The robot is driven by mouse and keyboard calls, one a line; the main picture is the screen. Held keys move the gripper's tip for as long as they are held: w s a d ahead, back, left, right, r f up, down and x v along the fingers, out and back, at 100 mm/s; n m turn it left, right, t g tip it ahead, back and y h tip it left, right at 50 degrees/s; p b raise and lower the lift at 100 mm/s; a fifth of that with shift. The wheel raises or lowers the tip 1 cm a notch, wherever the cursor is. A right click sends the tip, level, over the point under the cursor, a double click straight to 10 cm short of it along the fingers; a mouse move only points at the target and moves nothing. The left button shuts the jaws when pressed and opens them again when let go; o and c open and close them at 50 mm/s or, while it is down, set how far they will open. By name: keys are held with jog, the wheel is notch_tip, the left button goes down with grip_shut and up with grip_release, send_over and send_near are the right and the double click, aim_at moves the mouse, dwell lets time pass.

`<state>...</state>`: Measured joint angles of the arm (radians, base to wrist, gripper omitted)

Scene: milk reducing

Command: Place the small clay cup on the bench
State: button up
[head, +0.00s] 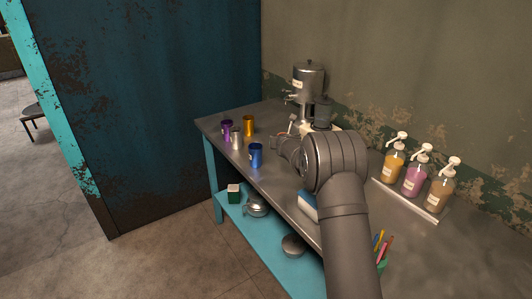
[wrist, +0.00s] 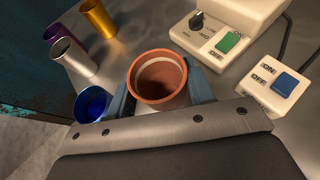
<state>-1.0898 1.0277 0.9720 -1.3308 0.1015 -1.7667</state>
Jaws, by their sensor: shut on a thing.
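The small clay cup (wrist: 160,90) is reddish brown with a pale band inside, and I look down into its open mouth in the wrist view. My gripper (wrist: 160,84) has one blue-grey finger on each side of it and is shut on it. I cannot tell whether its base touches the bench. The metal bench (head: 270,187) runs along the wall in the head view. There my arm hides most of the gripper, and the clay cup is not clearly visible.
A blue cup (wrist: 91,103) stands just left of my gripper, with silver (wrist: 68,52), purple (head: 227,127) and gold (wrist: 98,20) cups beyond. A machine (head: 309,80) and a switch box (wrist: 279,88) stand close by. Pump bottles (head: 414,180) line the right side.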

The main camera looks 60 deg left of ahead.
jog(key=shift+f, duration=2)
jog(key=shift+f, duration=0.1)
jog(key=shift+f, duration=1.8)
jog(key=shift+f, duration=0.1)
jog(key=o, duration=1.1)
jog(key=v, duration=1.2)
